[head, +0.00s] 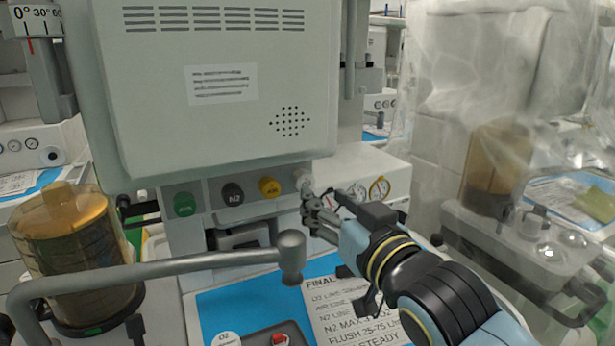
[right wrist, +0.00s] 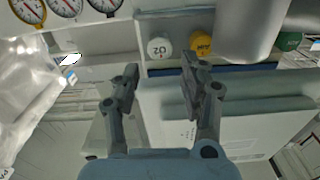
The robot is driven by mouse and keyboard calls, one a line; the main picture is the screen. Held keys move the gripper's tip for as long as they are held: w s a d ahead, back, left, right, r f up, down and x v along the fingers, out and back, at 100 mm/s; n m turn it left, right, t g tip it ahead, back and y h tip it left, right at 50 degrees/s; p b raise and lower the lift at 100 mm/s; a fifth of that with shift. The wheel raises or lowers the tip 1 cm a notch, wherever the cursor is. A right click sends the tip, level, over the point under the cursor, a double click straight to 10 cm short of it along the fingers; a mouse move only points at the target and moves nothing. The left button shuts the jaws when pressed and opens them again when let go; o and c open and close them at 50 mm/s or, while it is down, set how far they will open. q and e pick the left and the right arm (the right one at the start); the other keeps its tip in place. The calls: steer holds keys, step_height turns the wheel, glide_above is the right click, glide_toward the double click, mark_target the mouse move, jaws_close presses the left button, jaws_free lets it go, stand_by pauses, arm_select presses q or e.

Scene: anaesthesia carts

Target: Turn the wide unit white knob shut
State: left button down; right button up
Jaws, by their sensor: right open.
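The white knob (head: 302,178) is at the right end of the row of knobs under the large grey unit (head: 220,90). In the head view my right gripper (head: 308,198) partly covers it. In the right wrist view the white knob (right wrist: 159,48) shows upside-down lettering. There my right gripper (right wrist: 160,68) is open and empty, with one finger on each side of the knob's line. The knob appears beyond the fingertips; I cannot tell any contact. My left gripper is not in view.
Beside it are a yellow knob (head: 269,187), a black N2 knob (head: 232,193) and a green knob (head: 184,204). Gauges (head: 379,189) lie to the right. A grey bar (head: 160,270) crosses in front. An amber canister (head: 70,250) stands left; a plastic-draped cart (head: 500,120) stands right.

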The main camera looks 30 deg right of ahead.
mark_target(307, 184)
steer(key=w, duration=0.6)
steer(key=shift+w+d, duration=0.15)
steer(key=shift+w, duration=0.05)
steer(key=shift+w+p, duration=0.3)
steer(key=shift+w, duration=0.3)
steer(key=c, duration=0.9)
steer(key=shift+m+b, duration=0.4)
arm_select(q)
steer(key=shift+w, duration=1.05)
arm_select(e)
steer(key=shift+m, duration=0.3)
